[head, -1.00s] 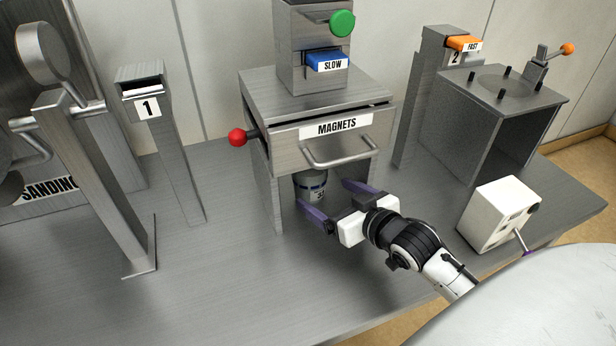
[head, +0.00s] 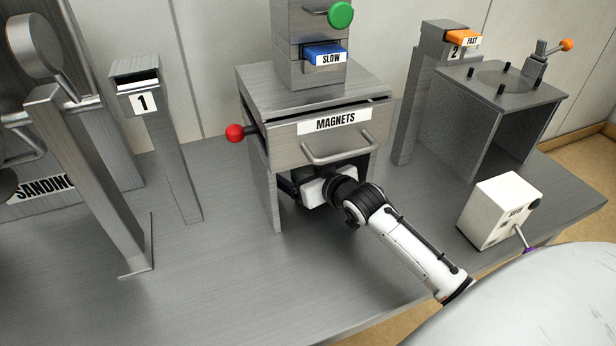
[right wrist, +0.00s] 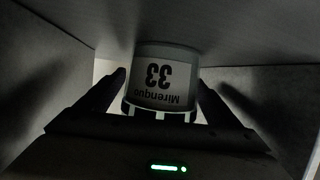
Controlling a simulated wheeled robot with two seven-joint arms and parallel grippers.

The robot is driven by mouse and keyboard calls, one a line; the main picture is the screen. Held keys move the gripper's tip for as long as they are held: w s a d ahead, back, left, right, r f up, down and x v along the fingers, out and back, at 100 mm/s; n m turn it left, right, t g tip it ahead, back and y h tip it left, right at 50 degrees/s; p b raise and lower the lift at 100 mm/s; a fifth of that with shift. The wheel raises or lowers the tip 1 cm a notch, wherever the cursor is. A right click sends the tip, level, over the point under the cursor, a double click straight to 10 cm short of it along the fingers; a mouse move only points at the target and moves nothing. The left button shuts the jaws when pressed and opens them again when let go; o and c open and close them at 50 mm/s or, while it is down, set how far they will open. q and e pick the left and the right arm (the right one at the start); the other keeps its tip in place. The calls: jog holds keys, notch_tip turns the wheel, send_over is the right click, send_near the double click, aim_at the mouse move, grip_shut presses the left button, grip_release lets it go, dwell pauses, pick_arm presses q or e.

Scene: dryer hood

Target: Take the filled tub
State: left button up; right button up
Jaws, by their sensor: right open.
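The tub (right wrist: 160,75) shows in the right wrist view, with a white label reading "33 Mirenquo" upside down. It is under the unit marked MAGNETS (head: 262,112), and in the head view it is hidden. My right gripper (right wrist: 160,92) is open, with one dark finger on each side of the tub. I cannot tell whether the fingers touch it. In the head view the right gripper's white body (head: 316,190) is under the drawer, and its fingertips are hidden. My left gripper is not in view. The tub's contents cannot be seen.
The drawer handle (head: 340,152) hangs just above my right arm. A red knob (head: 234,133) sticks out at the unit's left side. A white box (head: 500,212) stands to the right of my arm. The grey table (head: 200,270) is clear at front left.

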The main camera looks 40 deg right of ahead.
jog(key=shift+c, duration=0.2)
jog(key=shift+r, duration=0.1)
jog(key=c, duration=1.4)
jog(key=shift+o, duration=0.2)
jog(key=shift+r, duration=0.1)
